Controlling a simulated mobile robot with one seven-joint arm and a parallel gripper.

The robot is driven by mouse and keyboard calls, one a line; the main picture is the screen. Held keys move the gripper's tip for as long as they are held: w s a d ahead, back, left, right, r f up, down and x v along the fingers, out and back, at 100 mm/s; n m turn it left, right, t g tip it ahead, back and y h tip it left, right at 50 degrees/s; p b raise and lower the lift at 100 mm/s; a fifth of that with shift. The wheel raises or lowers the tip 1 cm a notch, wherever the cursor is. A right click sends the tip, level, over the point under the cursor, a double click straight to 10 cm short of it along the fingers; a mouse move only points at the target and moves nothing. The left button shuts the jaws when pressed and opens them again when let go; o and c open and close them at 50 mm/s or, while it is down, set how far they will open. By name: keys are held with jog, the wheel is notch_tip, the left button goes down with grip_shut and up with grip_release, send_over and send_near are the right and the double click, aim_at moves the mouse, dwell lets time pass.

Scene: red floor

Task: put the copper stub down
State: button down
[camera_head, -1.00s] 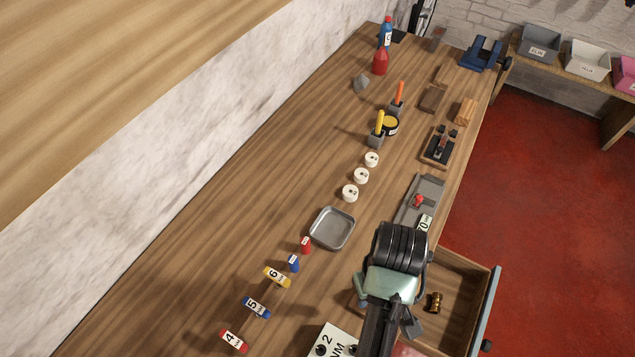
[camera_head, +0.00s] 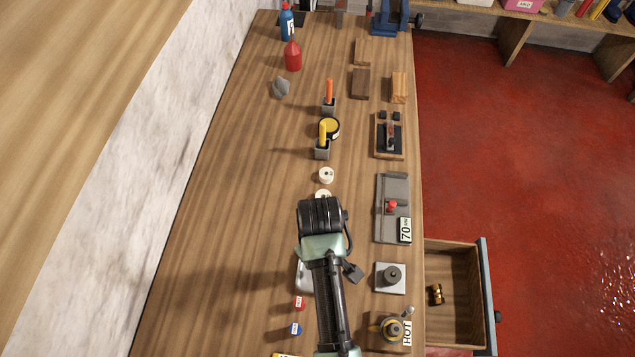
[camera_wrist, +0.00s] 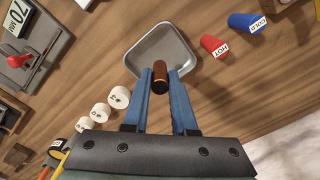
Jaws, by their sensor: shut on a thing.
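The copper stub (camera_wrist: 160,80) is a short brown-copper cylinder between the two blue fingers of my gripper (camera_wrist: 159,86) in the wrist view. The fingers are shut on it. In the wrist view the stub overlaps the near edge of a shallow grey metal tray (camera_wrist: 152,42); its height above the tray or bench cannot be told. In the head view my arm's end covers most of the tray (camera_head: 303,275), and the stub and fingertips are hidden.
White numbered discs (camera_wrist: 95,115) lie beside the tray. Red (camera_wrist: 212,44) and blue (camera_wrist: 243,22) labelled pieces lie on its other side. A gauge plate marked 70 (camera_head: 391,208) is near the bench edge. An open drawer (camera_head: 460,320) holds a brass piece (camera_head: 436,294).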

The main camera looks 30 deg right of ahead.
jog(key=shift+f, duration=2.05)
jog(key=shift+w+f, duration=0.1)
jog(key=c, duration=0.7)
grip_release()
